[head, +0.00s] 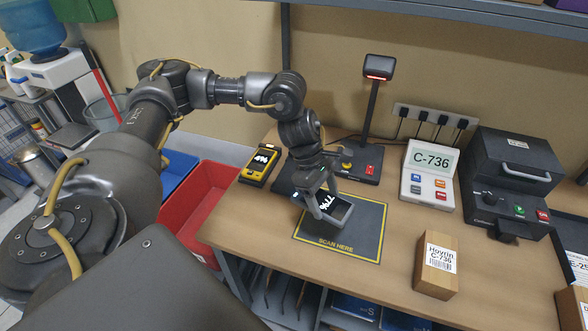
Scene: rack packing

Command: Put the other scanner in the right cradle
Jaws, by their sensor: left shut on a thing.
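My left gripper (321,203) is shut on a grey scanner (337,209) with a dark screen showing white figures. It holds the scanner tilted at the upper left part of the scan mat; whether the scanner touches the mat I cannot tell. A yellow and black scanner (258,166) with a lit screen is at the table's left end. A dark, low base (288,184), perhaps the cradle, lies between the yellow scanner and my gripper, partly hidden by my arm. My right gripper is not in view.
The scan mat (359,246) has a yellow border. A stand scanner (378,68), a C-736 display box (428,175) and a black printer (508,180) stand behind and right. A cardboard box (437,265) stands right of the mat. A red bin (206,202) is left of the table.

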